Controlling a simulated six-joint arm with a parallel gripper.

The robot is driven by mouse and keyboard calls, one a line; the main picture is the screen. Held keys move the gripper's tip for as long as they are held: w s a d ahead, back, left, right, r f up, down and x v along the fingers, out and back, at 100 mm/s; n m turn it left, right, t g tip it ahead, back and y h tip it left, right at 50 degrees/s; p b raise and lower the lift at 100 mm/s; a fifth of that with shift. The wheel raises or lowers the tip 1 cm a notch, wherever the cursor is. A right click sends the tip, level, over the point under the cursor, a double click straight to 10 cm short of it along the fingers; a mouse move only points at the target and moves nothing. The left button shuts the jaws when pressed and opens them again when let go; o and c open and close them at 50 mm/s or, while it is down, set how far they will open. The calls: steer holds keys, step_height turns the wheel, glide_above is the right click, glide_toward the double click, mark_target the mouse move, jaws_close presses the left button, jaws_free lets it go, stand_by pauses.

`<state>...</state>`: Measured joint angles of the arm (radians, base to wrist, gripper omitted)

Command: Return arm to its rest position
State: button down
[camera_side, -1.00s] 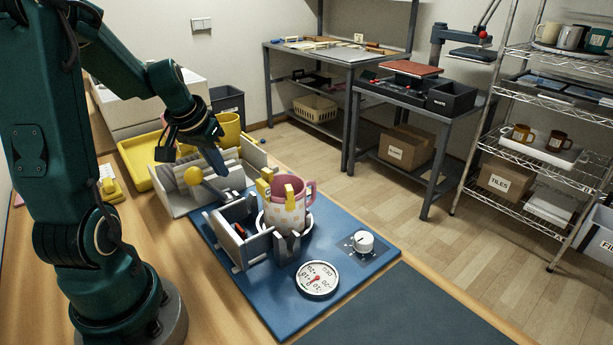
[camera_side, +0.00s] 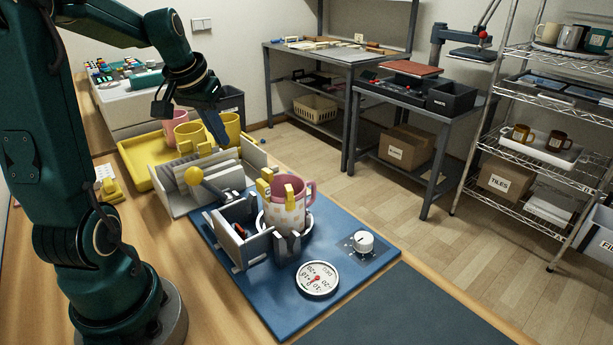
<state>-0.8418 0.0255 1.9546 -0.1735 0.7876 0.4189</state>
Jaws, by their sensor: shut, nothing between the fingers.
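My gripper (camera_side: 217,128) is raised above the yellow tray area, pointing down and to the right, shut and empty. It is apart from the mug press. The mug press (camera_side: 232,238) stands on a blue base board (camera_side: 262,305) on the wooden bench. A pink mug with a pale patterned wrap (camera_side: 287,210) stands upright in the press, with yellow parts at its rim.
A yellow tray (camera_side: 141,165) behind the press holds a pink mug (camera_side: 170,129) and yellow mugs (camera_side: 231,131). A dial gauge (camera_side: 317,279) and white knob (camera_side: 362,242) sit on the board. A slotted grey rack (camera_side: 172,196) stands beside the press.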

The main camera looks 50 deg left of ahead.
steer(key=shift+d, duration=0.1)
steer(key=d+r+m+t+h, duration=0.1)
steer(key=d+r+m, duration=0.15)
steer(key=d, duration=0.55)
steer(key=d+r+m+t, duration=0.1)
steer(key=d+r+m, duration=0.15)
steer(key=d, duration=0.55)
steer(key=s+d+f+m+h, duration=0.1)
steer(key=s+d+f, duration=0.4)
steer(key=s, duration=0.4)
steer(key=shift+d, duration=0.35)
